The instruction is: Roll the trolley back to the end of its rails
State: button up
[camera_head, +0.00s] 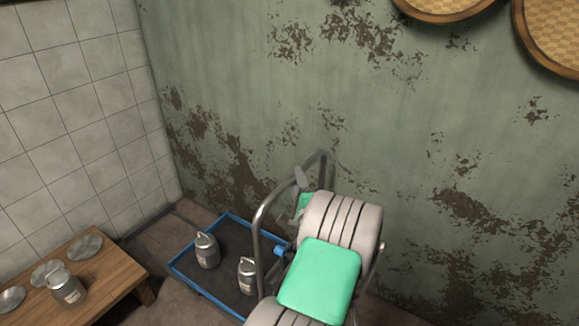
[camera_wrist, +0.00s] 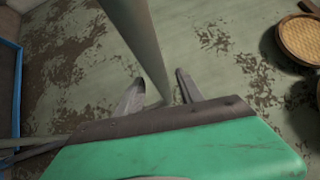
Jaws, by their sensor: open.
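The trolley (camera_head: 189,282) is a low dark platform with a blue rim, standing on the floor left of my arm in the head view. Its tall grey metal handle (camera_head: 259,224) rises at the right end and bends toward the green wall. My gripper (camera_head: 291,196) is at the upper bar of the handle. In the wrist view my gripper (camera_wrist: 158,90) is open, with the grey handle bar (camera_wrist: 145,45) running between its two fingers. I cannot tell whether either finger touches the bar. My arm hides part of the trolley's right end. No rails can be made out clearly.
Two metal cans (camera_head: 207,252) stand on the trolley. A wooden bench (camera_head: 113,283) at lower left carries another can (camera_head: 66,287) and several round metal lids. The green wall (camera_head: 400,130) is close behind the handle; round woven trays (camera_head: 552,38) hang at upper right.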

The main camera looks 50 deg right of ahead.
jog(key=p+x, duration=0.1)
jog(key=x, duration=0.4)
jog(key=shift+w, duration=0.1)
jog(key=shift+c, duration=0.2)
grip_shut()
dwell(1.0)
